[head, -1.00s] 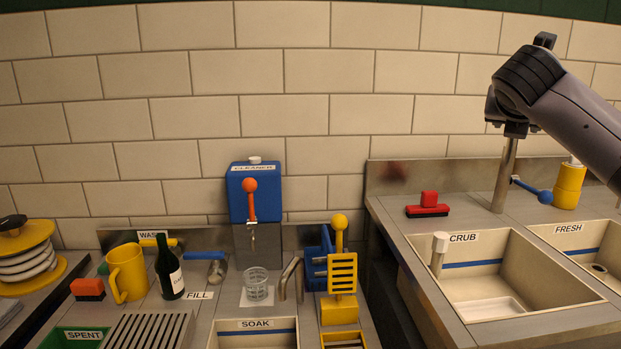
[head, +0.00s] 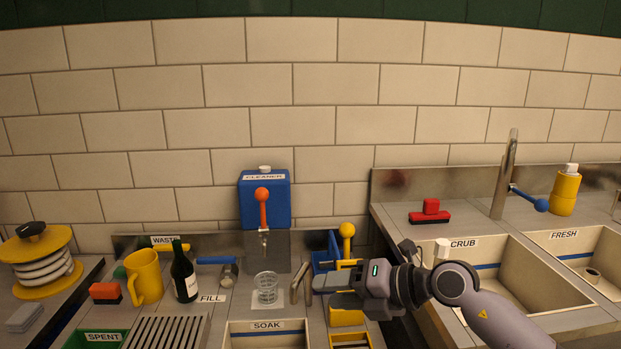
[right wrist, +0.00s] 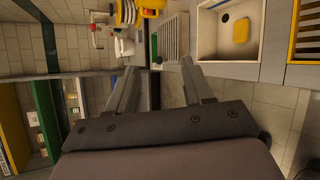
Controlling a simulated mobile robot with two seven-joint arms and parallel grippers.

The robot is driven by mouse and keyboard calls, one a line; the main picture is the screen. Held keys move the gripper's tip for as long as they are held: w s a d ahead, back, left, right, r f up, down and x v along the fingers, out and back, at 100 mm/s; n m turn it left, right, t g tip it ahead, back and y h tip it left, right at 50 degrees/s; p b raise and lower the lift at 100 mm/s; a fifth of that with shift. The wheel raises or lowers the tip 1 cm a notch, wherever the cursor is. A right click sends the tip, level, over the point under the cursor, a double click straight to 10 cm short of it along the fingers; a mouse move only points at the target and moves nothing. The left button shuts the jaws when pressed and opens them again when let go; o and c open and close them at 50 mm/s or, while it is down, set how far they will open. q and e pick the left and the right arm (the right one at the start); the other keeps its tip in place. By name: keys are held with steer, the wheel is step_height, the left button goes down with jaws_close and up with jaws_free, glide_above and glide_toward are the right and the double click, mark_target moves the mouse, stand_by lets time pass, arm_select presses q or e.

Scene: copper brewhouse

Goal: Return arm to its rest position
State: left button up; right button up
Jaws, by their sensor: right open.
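My right gripper (head: 328,290) reaches in from the lower right of the head view, low in front of the yellow slotted rack, partly covering it. Its fingers point left toward the clear glass (head: 267,287) under the cleaner tap, apart from it. In the right wrist view the two fingers (right wrist: 159,82) are spread with nothing between them. My left gripper is not in view.
The blue cleaner dispenser (head: 265,203) stands against the wall. A dark bottle (head: 184,275) and yellow jug (head: 146,277) stand left. The crub basin (head: 520,280) is right. A yellow block (right wrist: 241,31) lies in a white basin. The wall area above is clear.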

steer(key=s+a+m+t+y+p, duration=0.2)
steer(key=s+m+y, duration=0.3)
steer(key=s+d+f+m+t+h+p, duration=0.2)
steer(key=s+d+f+m+t+h, duration=0.3)
steer(key=m, duration=0.6)
steer(key=s+d+f+m+t+h+p, duration=0.1)
steer(key=s+d+f+m+t+h, duration=0.2)
steer(key=d+f+m+h, duration=0.6)
steer(key=s+d+f+m+g, duration=0.2)
steer(key=s+f+m, duration=0.2)
steer(key=s, duration=0.2)
steer(key=s+d+f+m+g+p, duration=0.1)
steer(key=s+f+m+g, duration=0.2)
steer(key=s, duration=0.4)
steer(key=shift+d+f+m+h, duration=0.3)
steer(key=shift+d+f+m, duration=0.1)
steer(key=shift+f+m, duration=0.1)
